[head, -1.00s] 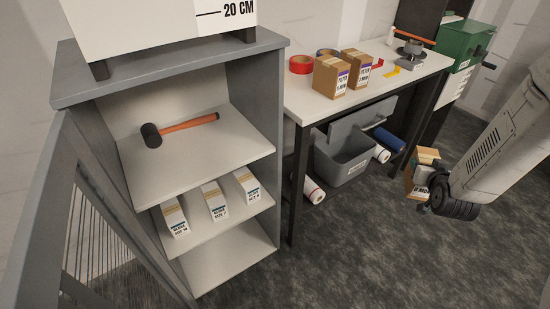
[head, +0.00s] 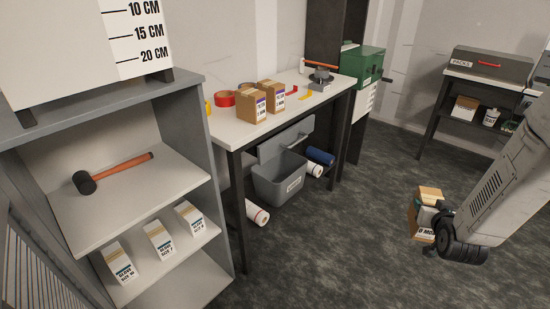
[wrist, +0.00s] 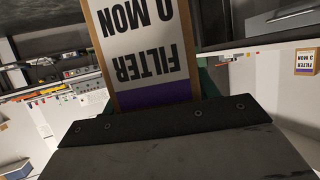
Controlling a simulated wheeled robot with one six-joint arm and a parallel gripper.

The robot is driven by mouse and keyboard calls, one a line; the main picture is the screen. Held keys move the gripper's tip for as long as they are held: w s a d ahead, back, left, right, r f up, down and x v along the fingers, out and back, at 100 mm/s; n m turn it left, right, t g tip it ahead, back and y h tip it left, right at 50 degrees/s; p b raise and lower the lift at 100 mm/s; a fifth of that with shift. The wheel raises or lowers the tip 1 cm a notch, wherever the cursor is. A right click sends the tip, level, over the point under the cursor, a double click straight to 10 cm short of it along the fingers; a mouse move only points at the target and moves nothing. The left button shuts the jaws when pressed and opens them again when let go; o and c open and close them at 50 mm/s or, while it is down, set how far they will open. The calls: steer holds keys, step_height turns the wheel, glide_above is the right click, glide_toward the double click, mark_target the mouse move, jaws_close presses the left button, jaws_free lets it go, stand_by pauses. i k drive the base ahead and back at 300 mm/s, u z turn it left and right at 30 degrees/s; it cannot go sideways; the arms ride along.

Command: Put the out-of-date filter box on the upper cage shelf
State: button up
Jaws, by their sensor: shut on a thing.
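My gripper (head: 440,232) is shut on a brown filter box (head: 422,226), held above the floor at the right of the head view. In the wrist view the box (wrist: 146,48) fills the top middle; its white label reads FILTER 0 MON upside down, with a purple band. The grey shelf unit with a mesh-like door (head: 25,265) stands at the left. Its upper shelf (head: 120,210) bears a mallet (head: 115,173) with a black head and orange handle. The held box is well apart from the shelf unit.
Several glove boxes (head: 159,239) stand on the lower shelf. Two more filter boxes (head: 252,103) stand on the white bench (head: 225,130), above a grey bin (head: 280,180). A side table (head: 455,80) with a grey case stands at the back right. The floor between is clear.

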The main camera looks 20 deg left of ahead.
mark_target(164, 181)
steer(key=z, duration=0.25)
steer(key=i, duration=0.7)
steer(key=u, duration=1.05)
